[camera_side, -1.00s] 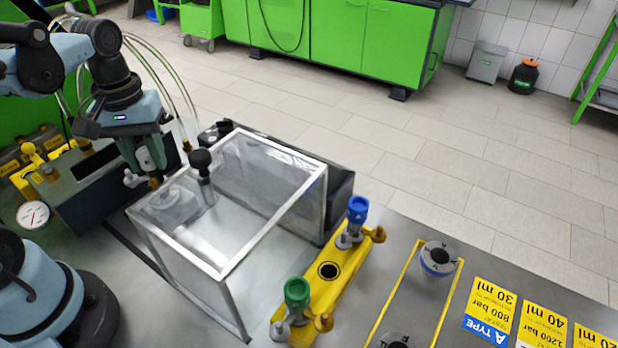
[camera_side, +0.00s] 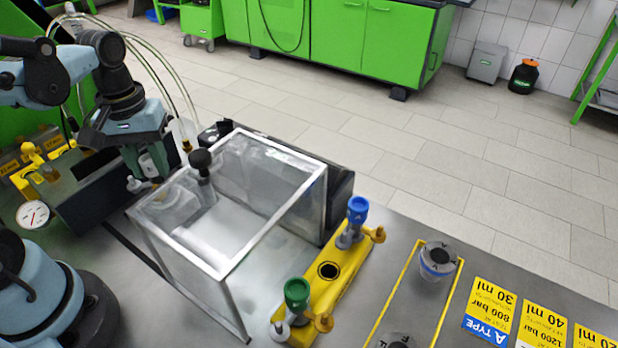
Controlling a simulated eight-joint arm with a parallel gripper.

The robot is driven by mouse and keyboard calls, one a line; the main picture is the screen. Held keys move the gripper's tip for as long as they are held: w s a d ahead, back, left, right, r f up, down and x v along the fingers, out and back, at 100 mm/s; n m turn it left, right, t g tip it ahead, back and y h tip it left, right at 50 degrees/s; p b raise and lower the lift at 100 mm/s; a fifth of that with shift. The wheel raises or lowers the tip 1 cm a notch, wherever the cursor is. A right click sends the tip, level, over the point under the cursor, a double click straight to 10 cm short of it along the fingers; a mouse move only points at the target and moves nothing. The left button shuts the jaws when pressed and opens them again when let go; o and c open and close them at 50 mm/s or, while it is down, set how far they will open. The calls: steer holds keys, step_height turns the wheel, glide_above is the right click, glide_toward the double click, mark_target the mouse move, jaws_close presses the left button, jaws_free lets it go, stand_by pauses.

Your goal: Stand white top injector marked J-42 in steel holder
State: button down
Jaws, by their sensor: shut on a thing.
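My gripper (camera_side: 151,166) is at the left, shut on the white top injector (camera_side: 137,184). The injector's pale body and a grey side fitting show below and between the fingers. Its lower end is partly hidden by the clear box, and the J-42 mark cannot be read. I cannot tell whether this block is the steel holder. The injector appears to hang between the block and the clear box.
A clear open box (camera_side: 215,270) with a black knob (camera_side: 200,160) stands close right of my gripper. A yellow rack (camera_side: 345,277) holds a blue top injector (camera_side: 357,210) and a green top injector (camera_side: 297,292), with an empty hole between. A pressure gauge (camera_side: 33,215) is at left.

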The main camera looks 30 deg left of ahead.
steer(key=shift+f, duration=0.4)
stand_by(0.3)
steer(key=c, duration=0.7)
jaws_free()
steer(key=shift+r, duration=3.5)
